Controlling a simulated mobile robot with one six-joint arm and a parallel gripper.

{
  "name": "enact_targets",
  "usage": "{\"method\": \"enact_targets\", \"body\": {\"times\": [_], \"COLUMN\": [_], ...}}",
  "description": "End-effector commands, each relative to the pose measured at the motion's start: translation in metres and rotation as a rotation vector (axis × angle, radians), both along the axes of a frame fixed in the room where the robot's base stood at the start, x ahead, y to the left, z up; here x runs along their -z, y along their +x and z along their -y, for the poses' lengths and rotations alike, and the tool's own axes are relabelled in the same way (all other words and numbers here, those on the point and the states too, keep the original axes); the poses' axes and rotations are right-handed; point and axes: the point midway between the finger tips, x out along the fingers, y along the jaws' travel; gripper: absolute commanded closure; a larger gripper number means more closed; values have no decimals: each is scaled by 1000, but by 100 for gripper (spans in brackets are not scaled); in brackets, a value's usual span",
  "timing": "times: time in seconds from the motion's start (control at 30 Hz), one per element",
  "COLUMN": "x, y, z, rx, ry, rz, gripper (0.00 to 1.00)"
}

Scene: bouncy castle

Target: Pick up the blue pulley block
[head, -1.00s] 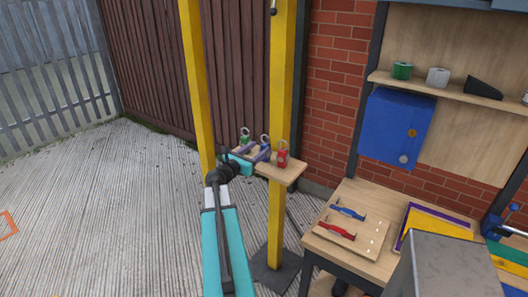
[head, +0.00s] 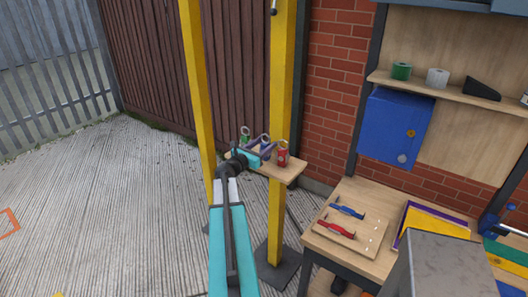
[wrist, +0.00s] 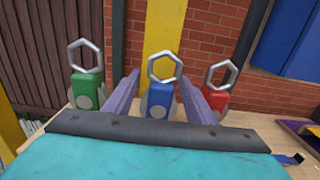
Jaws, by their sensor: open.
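The blue pulley block (wrist: 159,101) stands upright on a small wooden shelf, with a grey hexagonal ring on top. In the wrist view it is between the two purple fingers of my gripper (wrist: 160,98), which are open around it with a gap on each side. In the head view my gripper (head: 262,150) reaches over the shelf (head: 285,172) and mostly hides the blue block. The green pulley block (wrist: 86,90) stands to the left of the fingers. The red pulley block (wrist: 217,98) stands close to the right finger; it also shows in the head view (head: 283,157).
Yellow posts (head: 283,90) rise beside the shelf, one right behind the blocks. A brick wall (head: 333,90) is behind. A workbench (head: 320,245) with blue and red tools stands to the right. Open concrete floor (head: 100,210) lies to the left.

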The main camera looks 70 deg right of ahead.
Motion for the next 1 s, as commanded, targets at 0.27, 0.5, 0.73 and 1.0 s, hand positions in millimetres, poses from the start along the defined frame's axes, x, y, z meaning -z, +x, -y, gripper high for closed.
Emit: {"method": "enact_targets", "body": {"times": [0.27,0.5,0.73,1.0], "x": [-1,1,2,2], "y": [-6,-11,-12,-12], "z": [26,41,42,42], "rx": [1,0,0,0], "ry": [0,-1,-1,-1], "rz": [0,-1,0,0], "gripper": [50,50,50,50]}}
